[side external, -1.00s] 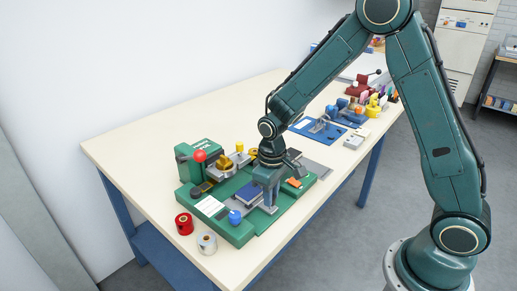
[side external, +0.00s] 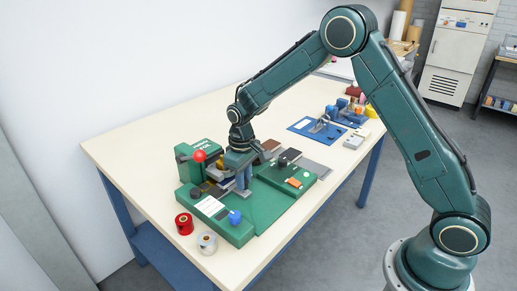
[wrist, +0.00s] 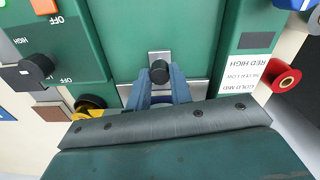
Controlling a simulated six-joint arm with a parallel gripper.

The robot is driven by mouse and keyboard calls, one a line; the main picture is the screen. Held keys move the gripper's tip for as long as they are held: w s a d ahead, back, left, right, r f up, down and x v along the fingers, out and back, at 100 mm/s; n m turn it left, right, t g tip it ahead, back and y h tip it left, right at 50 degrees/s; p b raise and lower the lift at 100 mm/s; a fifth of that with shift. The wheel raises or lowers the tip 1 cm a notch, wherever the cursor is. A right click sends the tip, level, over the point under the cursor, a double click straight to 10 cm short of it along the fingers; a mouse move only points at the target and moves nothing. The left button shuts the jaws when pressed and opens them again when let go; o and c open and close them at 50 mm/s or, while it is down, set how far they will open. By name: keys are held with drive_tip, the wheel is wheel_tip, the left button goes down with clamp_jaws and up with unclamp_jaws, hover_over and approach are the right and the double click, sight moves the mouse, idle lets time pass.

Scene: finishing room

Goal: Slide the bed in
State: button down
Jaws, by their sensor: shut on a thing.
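My gripper (side external: 242,188) is low over the green press (side external: 265,208), close to its upright head at the left. In the wrist view, its blue fingers (wrist: 161,90) are shut on a black knob (wrist: 159,72). The knob stands on a small grey plate (wrist: 152,56), the visible part of the bed. The rest of the bed is hidden by my gripper and the head. A lever with a red ball (side external: 199,155) stands on the head's front.
A white label card (side external: 209,206) and a blue knob (side external: 235,217) are on the near left of the base. A red spool (side external: 184,224) and a silver spool (side external: 207,242) stand beside it. An orange switch (side external: 294,182) is on the right. A blue mat (side external: 305,128) lies beyond.

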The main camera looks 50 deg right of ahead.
drive_tip(key=shift+w, duration=0.45)
drive_tip(key=shift+r, duration=0.1)
drive_tip(key=c, duration=1.3)
unclamp_jaws()
drive_tip(key=shift+o, duration=0.2)
wheel_tip(320, 180, up, 14)
drive_tip(key=shift+s+a, duration=0.1)
drive_tip(key=shift+s, duration=0.05)
